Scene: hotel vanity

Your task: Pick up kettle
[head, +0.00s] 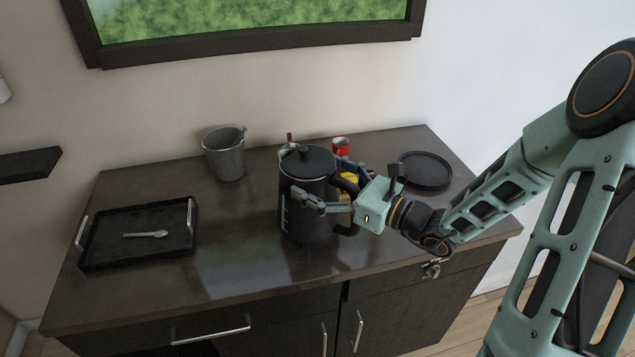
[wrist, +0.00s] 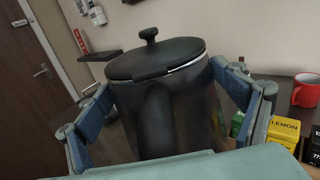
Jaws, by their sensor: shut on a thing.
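The kettle (head: 303,222) is black, with a domed lid and a knob on top. It is upright at the middle of the vanity top. In the wrist view the kettle (wrist: 170,112) fills the middle, its handle facing my camera. My gripper (head: 318,203) comes from the right, with its fingers on both sides of the kettle's body. In the wrist view my gripper (wrist: 165,120) has a blue-padded finger on each side of it, shut on the kettle. I cannot tell whether the kettle's base touches the vanity top.
A black tray (head: 100,254) with a spoon (head: 146,234) is at the left of the vanity top (head: 225,270). A grey bucket (head: 225,155) stands behind. A red mug (wrist: 306,90), tea boxes (wrist: 284,131) and a round black tray (head: 425,170) are close on the right.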

